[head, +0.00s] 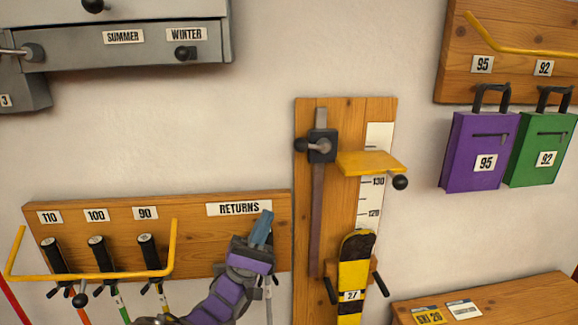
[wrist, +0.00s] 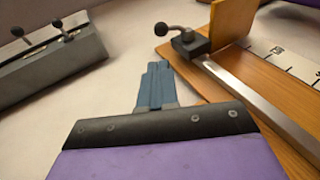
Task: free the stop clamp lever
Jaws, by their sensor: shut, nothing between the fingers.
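The stop clamp (head: 322,146) is a dark block on a metal rail (head: 317,215) fixed to a wooden board. Its lever (head: 301,145) ends in a black ball knob and points left. A yellow stop plate (head: 370,162) sticks out to the right of the clamp. In the wrist view the clamp lever (wrist: 178,34) shows beyond my fingers, its knob up and left of the block. My gripper (head: 263,226) is shut and empty, below and left of the clamp, in front of the returns board. In the wrist view my gripper (wrist: 158,68) touches nothing that I can see.
A black-and-yellow ski (head: 355,270) stands against the measuring board. Poles hang behind a yellow bar (head: 95,275) on the returns board (head: 190,235). A grey cabinet (head: 120,40) is at upper left. Purple (head: 478,155) and green (head: 540,150) bags hang at right. Bare wall lies left of the clamp.

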